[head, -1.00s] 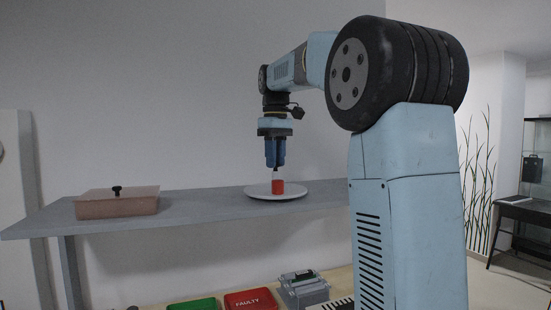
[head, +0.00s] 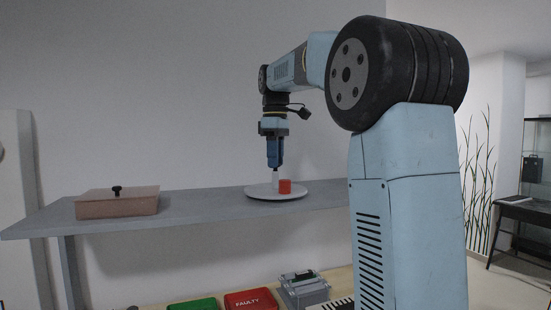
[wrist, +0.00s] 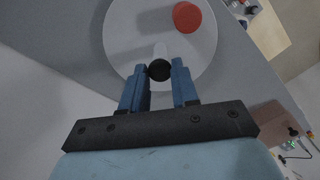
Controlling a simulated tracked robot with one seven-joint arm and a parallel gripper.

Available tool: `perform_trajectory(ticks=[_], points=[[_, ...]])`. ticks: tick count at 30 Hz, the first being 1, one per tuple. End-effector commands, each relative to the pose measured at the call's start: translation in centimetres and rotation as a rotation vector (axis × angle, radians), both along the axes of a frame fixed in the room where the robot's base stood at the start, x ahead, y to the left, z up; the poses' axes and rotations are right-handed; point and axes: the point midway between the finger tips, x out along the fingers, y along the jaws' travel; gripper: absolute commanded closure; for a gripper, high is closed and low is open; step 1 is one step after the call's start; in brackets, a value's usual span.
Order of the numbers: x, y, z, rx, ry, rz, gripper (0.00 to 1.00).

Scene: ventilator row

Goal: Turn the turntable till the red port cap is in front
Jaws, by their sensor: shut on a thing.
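The turntable (head: 260,195) is a pale round disc on the grey shelf; it also shows in the wrist view (wrist: 125,35). A pale upright post (head: 276,178) with a black top (wrist: 160,70) stands on it. The red port cap (head: 285,187) sits on the disc, just right of the post in the head view. In the wrist view the red cap (wrist: 187,17) lies beyond the post and a little right. My gripper (head: 274,166) points down over the disc, its blue fingers (wrist: 160,72) shut on the post at its black top.
A pinkish lidded box (head: 118,205) with a black knob stands on the shelf (head: 200,208) at left. Below are a green tray (head: 193,304), a red tray marked FAULTY (head: 250,300) and a grey device (head: 304,290). The shelf between box and turntable is clear.

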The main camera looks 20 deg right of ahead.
Motion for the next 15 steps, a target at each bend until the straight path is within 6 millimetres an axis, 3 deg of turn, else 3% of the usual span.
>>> perform_trajectory(ticks=[13, 14, 15], points=[[0.11, 0.04, 0.31, -0.001, -0.011, 0.005, 1.0], [0.11, 0.04, 0.31, -0.001, -0.011, 0.005, 0.69], [0.1, 0.03, 0.28, -0.001, -0.01, 0.005, 0.65]])
